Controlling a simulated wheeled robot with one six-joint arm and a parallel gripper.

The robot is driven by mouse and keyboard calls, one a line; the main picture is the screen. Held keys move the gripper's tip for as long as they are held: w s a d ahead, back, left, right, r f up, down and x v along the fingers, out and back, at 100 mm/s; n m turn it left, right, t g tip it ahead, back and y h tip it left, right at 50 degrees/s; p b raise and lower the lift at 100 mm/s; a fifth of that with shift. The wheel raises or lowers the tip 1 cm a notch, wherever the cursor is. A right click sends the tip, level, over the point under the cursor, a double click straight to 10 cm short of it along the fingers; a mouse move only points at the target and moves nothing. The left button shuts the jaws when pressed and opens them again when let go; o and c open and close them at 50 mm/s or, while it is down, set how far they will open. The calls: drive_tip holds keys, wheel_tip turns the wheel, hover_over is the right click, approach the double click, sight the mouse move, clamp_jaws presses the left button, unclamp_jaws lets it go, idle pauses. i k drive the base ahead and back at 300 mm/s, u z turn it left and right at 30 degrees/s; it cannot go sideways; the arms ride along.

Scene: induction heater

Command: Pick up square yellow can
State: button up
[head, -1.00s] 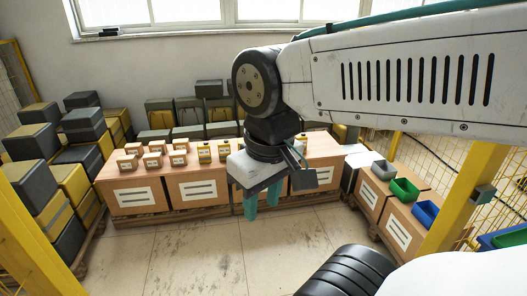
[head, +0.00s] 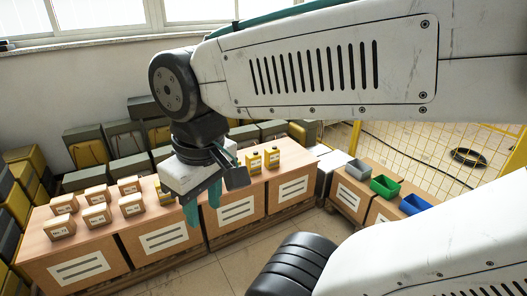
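Two small yellow cans with pale labels, the left one (head: 253,161) and the right one (head: 271,157), stand upright on the row of cardboard boxes, right of my gripper. Another yellow can (head: 163,193) shows at the left edge of my gripper, partly hidden by it. I cannot tell which of them is the square one. My gripper (head: 203,200) points down with its two teal fingers apart and nothing seen between them. It hangs in front of the boxes in the picture; its exact distance to them is unclear.
Several pale brown cartons (head: 97,205) stand on the left boxes. Grey (head: 358,169), green (head: 385,185) and blue (head: 415,204) bins sit on boxes at right. Yellow mesh fence (head: 440,150) stands behind them. Bare floor (head: 240,250) lies in front.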

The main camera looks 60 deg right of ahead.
sight(272, 155)
drive_tip(key=z, duration=0.4)
drive_tip(key=i, duration=1.45)
drive_tip(key=z, duration=1.8)
drive_tip(key=i, duration=0.9)
drive_tip(key=z, duration=0.95)
